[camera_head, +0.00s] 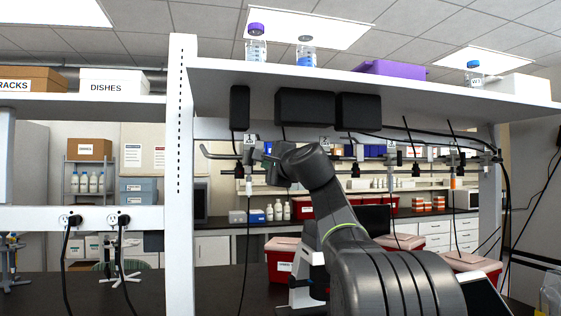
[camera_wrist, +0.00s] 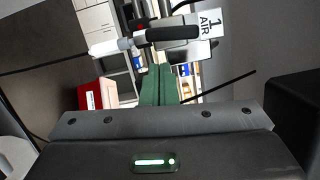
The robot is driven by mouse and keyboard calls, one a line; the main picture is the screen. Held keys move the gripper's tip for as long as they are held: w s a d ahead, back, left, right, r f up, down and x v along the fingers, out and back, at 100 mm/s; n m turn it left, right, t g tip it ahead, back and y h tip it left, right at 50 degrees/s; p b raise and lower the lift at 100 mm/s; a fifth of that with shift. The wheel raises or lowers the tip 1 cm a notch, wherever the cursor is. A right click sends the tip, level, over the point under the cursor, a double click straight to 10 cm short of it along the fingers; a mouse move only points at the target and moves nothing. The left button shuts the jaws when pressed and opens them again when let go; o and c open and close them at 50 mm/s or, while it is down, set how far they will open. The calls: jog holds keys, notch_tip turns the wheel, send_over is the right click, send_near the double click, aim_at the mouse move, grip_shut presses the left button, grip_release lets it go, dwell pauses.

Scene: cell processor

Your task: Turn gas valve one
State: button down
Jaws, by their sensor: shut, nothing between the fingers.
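Valve one, with a black handle (camera_wrist: 172,33) and a white label reading "1 AIR" (camera_wrist: 209,23), is at the top of the wrist view. In the head view the valve (camera_head: 248,168) hangs under the shelf, below its small label. My gripper (camera_wrist: 158,68) shows dark green fingers, shut and empty, just below the handle in the wrist view. In the head view my gripper (camera_head: 259,157) is beside the valve, partly hidden by my arm. I cannot tell whether the fingertips touch the handle.
A shelf (camera_head: 400,84) runs above, with black boxes (camera_head: 305,107) and cables below it. A second labelled valve stands near my wrist. A white post (camera_head: 181,180) is on the left. Red bins (camera_head: 281,262) stand on the dark bench. A black cable crosses the wrist view.

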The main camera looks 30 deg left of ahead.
jog(key=shift+s+a+r, duration=0.1)
jog(key=shift+s+a, duration=0.45)
jog(key=shift+a, duration=0.05)
